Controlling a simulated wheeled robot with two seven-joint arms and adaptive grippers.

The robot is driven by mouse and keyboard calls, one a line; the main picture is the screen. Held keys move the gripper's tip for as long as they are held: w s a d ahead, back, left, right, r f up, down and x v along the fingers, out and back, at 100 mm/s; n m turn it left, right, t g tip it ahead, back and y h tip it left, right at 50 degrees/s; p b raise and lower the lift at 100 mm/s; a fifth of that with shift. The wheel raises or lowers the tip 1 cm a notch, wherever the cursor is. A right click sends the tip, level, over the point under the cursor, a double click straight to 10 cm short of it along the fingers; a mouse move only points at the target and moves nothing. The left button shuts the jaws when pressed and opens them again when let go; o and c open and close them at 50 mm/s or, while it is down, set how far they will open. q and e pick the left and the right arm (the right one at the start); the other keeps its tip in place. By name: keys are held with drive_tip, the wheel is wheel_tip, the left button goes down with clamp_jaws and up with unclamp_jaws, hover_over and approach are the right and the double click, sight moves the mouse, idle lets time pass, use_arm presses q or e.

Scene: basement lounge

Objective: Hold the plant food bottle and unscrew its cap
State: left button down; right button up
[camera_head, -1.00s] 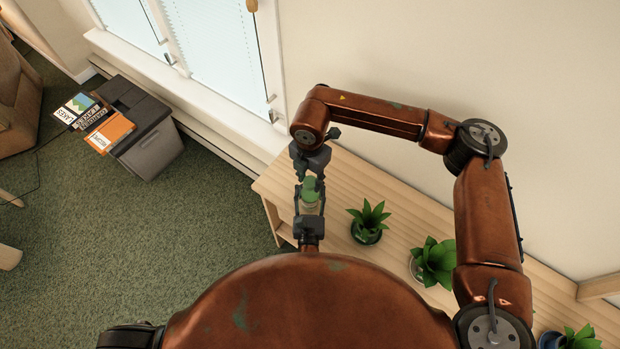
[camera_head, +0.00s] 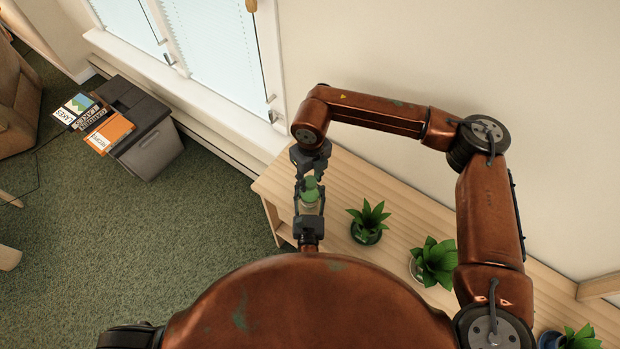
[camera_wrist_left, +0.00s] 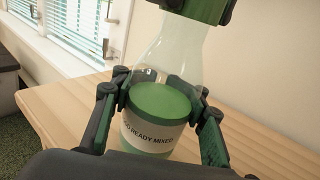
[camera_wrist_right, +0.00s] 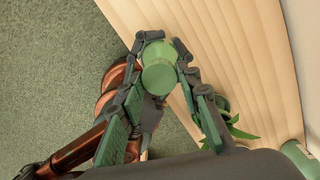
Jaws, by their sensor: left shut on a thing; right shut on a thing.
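The plant food bottle (camera_wrist_left: 160,125) is clear, with green liquid and a white label, and it stands upright in the left wrist view. My left gripper (camera_wrist_left: 163,100) is shut around its body; it also shows in the head view (camera_head: 309,212). The green cap (camera_wrist_right: 158,70) shows between the fingers of my right gripper (camera_wrist_right: 160,62) in the right wrist view, and that gripper is shut on it from above. In the head view the right gripper (camera_head: 311,178) sits just above the left one. The bottle's neck top is hidden by the right fingers.
A wooden shelf top (camera_head: 400,215) lies beside and below the bottle. Potted plants stand on it, the nearest (camera_head: 369,222) just right of the grippers. A window (camera_head: 215,45) and wall are behind. A dark box (camera_head: 145,130) with books stands on the floor at left.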

use_arm(q)
drive_tip(key=shift+a, duration=0.2)
use_arm(e)
drive_tip(key=n, duration=0.6)
drive_tip(key=shift+w+d, duration=0.15)
drive_tip(key=shift+d, duration=0.05)
drive_tip(key=n, duration=0.5)
drive_tip(key=shift+n, duration=0.3)
drive_tip(key=n, duration=0.5)
drive_tip(key=shift+w+n, duration=0.15)
drive_tip(key=shift+n, duration=0.25)
drive_tip(key=n, duration=0.4)
drive_tip(key=shift+a, duration=0.1)
use_arm(q)
drive_tip(key=shift+d, duration=0.1)
use_arm(e)
drive_tip(key=shift+r, duration=0.25)
drive_tip(key=shift+r, duration=0.9)
drive_tip(key=shift+a, duration=0.1)
